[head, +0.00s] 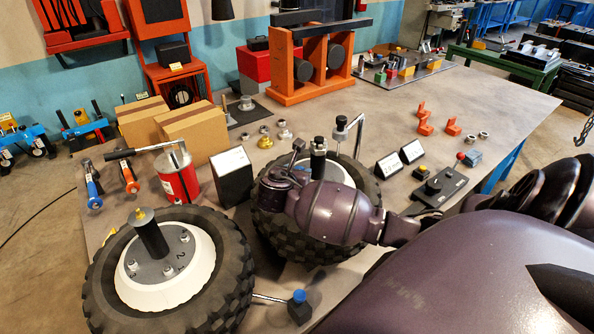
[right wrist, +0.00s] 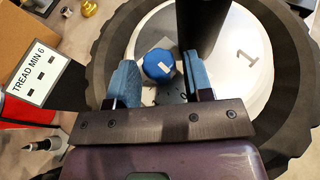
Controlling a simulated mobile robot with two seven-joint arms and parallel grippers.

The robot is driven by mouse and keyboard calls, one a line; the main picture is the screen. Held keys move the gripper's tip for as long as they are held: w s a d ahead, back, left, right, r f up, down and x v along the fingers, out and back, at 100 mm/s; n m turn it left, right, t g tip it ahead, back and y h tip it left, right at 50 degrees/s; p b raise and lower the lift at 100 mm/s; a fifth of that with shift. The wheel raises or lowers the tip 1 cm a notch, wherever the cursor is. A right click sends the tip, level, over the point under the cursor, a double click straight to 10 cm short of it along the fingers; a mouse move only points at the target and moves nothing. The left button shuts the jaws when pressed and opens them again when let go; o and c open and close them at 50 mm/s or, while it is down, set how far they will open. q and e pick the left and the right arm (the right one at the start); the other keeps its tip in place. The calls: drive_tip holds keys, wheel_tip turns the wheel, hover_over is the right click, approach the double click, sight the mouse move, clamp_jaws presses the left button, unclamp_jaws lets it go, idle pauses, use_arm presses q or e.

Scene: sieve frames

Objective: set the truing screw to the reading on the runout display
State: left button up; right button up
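A blue knob (right wrist: 158,65) with a pale mark on top sits on the hub beside a black post (right wrist: 203,35), in the right wrist view. My right gripper (right wrist: 161,72) is open, its two blue-padded fingers on either side of the knob. A gap shows at the right finger; contact at the left cannot be told. In the head view my right arm covers part of the right wheel (head: 370,190) and hides this knob. Another blue knob (head: 299,296) is on a rod by the left wheel (head: 235,265). Two small panels (head: 388,166) (head: 411,151) are unreadable. My left gripper is not in view.
A dark box (head: 233,177) with a white "TREAD MIN 6" face and a red can (head: 178,180) stand left of the right wheel. A black control panel (head: 440,186) lies to the right. Orange blocks (head: 425,126) lie farther back.

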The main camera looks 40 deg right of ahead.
drive_tip(key=c, duration=0.6)
drive_tip(key=shift+c, duration=0.2)
drive_tip(key=shift+w+a+m, duration=0.1)
drive_tip(key=shift+m, duration=0.2)
drive_tip(key=m+g, duration=0.1)
drive_tip(key=m+g+h, duration=0.1)
drive_tip(key=g, duration=0.1)
drive_tip(key=shift+w+a+m+g, duration=0.1)
drive_tip(key=shift+w+m+g, duration=0.1)
drive_tip(key=shift+m+g, duration=0.15)
drive_tip(key=m+g, duration=0.4)
drive_tip(key=g, duration=0.1)
drive_tip(key=shift+w+f+m, duration=0.1)
drive_tip(key=shift+w+m, duration=0.15)
drive_tip(key=shift+w, duration=0.1)
drive_tip(key=m+g, duration=0.1)
drive_tip(key=m+g+y, duration=0.1)
drive_tip(key=g, duration=0.1)
drive_tip(key=m+g, duration=0.1)
drive_tip(key=m, duration=0.1)
drive_tip(key=shift+w+g+y, duration=0.3)
drive_tip(key=shift+g+y, duration=0.05)
drive_tip(key=shift+y, duration=0.05)
drive_tip(key=shift+d+m+g+y, duration=0.2)
drive_tip(key=shift+m+g+y, duration=0.35)
drive_tip(key=shift+m, duration=0.25)
drive_tip(key=shift+w+d+m+g+y, duration=0.1)
drive_tip(key=shift+m+g+y, duration=0.15)
drive_tip(key=shift+m+g, duration=0.3)
drive_tip(key=o, duration=0.9)
